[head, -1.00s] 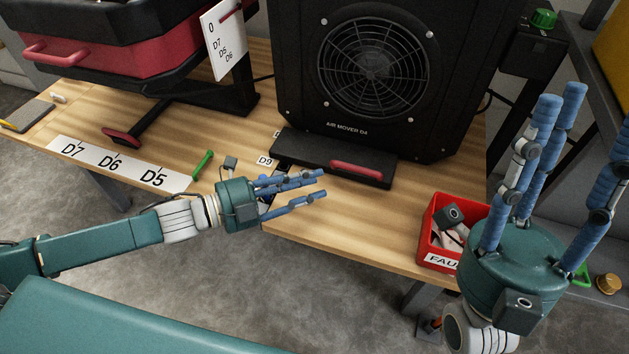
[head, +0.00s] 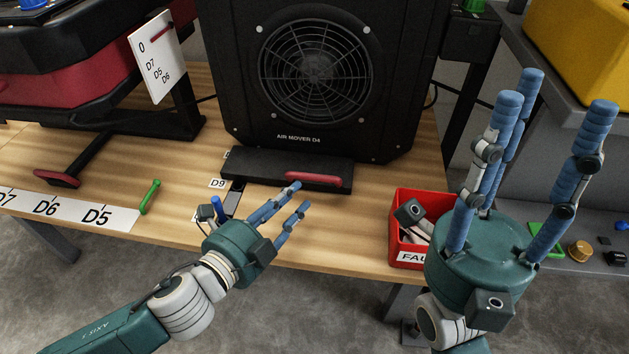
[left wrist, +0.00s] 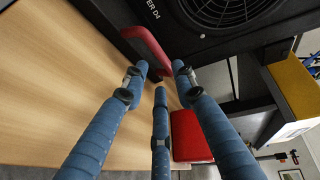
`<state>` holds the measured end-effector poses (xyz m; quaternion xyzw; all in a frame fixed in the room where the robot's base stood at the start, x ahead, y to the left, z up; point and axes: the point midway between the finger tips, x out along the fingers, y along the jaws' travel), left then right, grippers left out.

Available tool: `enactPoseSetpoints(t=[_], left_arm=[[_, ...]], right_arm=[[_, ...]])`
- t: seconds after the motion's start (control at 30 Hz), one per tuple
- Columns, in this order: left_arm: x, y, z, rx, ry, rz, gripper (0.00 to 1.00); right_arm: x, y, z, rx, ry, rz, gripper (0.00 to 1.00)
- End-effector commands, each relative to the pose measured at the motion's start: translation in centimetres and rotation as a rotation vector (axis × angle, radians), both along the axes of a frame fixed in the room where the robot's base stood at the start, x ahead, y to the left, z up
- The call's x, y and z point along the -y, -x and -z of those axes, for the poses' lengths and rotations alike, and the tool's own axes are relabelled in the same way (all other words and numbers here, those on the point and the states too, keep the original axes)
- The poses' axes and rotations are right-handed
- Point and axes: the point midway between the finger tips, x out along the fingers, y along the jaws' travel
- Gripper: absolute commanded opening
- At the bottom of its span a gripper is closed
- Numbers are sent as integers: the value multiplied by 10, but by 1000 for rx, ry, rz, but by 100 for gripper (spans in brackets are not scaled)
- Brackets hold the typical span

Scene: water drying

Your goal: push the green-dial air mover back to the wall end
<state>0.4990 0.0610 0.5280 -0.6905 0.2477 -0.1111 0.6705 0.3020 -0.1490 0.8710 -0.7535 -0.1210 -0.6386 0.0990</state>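The air mover D4 (head: 230,60) is a black box with a round fan grille, standing on the wooden bench. Its green dial (head: 474,5) shows on the black box at its upper right, cut by the top edge. A black ledge at its foot carries a red handle (head: 305,180), also seen in the left wrist view (left wrist: 148,48). My left gripper (head: 298,197) is open and empty, just in front of the handle; contact is unclear. The fingers (left wrist: 160,75) point at the handle in the left wrist view. My right gripper (head: 560,98) is open, empty and raised at the right.
A red FAULT-type bin (head: 397,225) with grey parts stands at the bench's right front corner. A red and black unit (head: 90,75) stands at the left. A white label strip (head: 75,210) and a green stick (head: 150,196) lie nearby. A yellow case (head: 585,45) is at the upper right.

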Motion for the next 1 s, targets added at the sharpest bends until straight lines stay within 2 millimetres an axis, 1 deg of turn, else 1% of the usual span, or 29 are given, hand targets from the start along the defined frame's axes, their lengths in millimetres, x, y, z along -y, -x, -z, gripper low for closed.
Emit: enactPoseSetpoints(t=[0.1,0.3,0.43,0.6,0.87,0.9,0.97,1.0], left_arm=[[11,-19,5,5,1,2,27],[30,-51,12,4,-1,3,27],[39,-65,16,2,-1,3,27],[44,-75,17,1,-2,3,27],[45,-76,17,0,-3,4,27],[45,-76,17,0,-3,4,25],[45,-76,17,0,-3,4,14],[45,-76,17,0,-3,5,6]], right_arm=[[-1,-1,0,17,1,1,40],[-2,-1,-5,52,4,4,40],[-2,-1,-8,71,6,4,40],[-3,-1,-11,82,7,5,40],[-3,-1,-12,84,8,5,40],[-3,-1,-12,84,8,5,40],[-3,-1,-12,84,8,5,40],[-3,-1,-12,84,8,5,40]])
